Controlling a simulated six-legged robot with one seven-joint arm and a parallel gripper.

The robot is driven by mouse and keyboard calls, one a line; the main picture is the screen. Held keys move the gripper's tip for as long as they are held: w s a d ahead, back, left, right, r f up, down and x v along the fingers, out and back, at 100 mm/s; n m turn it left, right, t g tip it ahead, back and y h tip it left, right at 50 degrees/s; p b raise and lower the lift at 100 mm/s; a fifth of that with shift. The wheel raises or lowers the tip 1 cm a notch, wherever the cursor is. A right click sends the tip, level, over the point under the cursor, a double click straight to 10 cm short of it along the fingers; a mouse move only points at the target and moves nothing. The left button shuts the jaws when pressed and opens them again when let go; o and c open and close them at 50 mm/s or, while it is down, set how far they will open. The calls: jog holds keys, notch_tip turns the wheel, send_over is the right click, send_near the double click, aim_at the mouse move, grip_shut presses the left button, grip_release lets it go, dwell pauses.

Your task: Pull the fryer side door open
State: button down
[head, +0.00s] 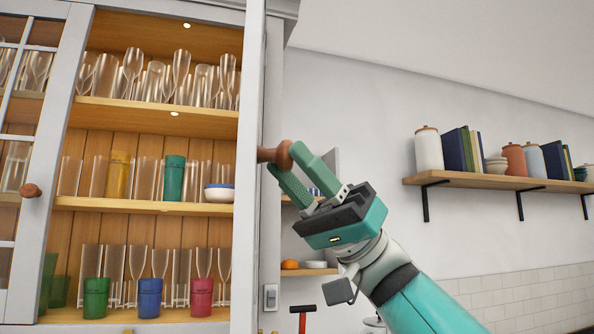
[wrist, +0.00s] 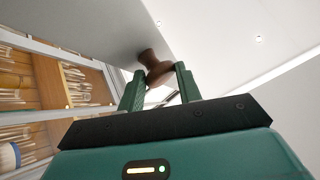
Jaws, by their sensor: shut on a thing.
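No fryer is recognisable; I see a glassware cabinet with a pale side door (head: 250,130), seen nearly edge-on and standing out from the cabinet front. A round brown wooden knob (head: 283,153) sticks out from the door's right side. My gripper (head: 292,172) is shut on this knob, with its green fingers on either side of it. In the wrist view the knob (wrist: 157,70) sits between the two fingertips, its stem joining the grey door face (wrist: 105,25). The cabinet's shelves of glasses (head: 145,205) are exposed left of the door.
A glazed left door (head: 45,170) has its own brown knob (head: 31,190). A wall shelf (head: 500,182) with jars and books is at the right. A small shelf with an orange fruit (head: 290,265) stands behind my gripper. The wall between is clear.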

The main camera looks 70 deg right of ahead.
jog(key=c, duration=1)
grip_release()
jog(key=shift+o, duration=0.2)
jog(key=v, duration=1.3)
jog(key=shift+s+d+f, duration=0.15)
jog(key=shift+s+f, duration=0.05)
jog(key=shift+f, duration=0.15)
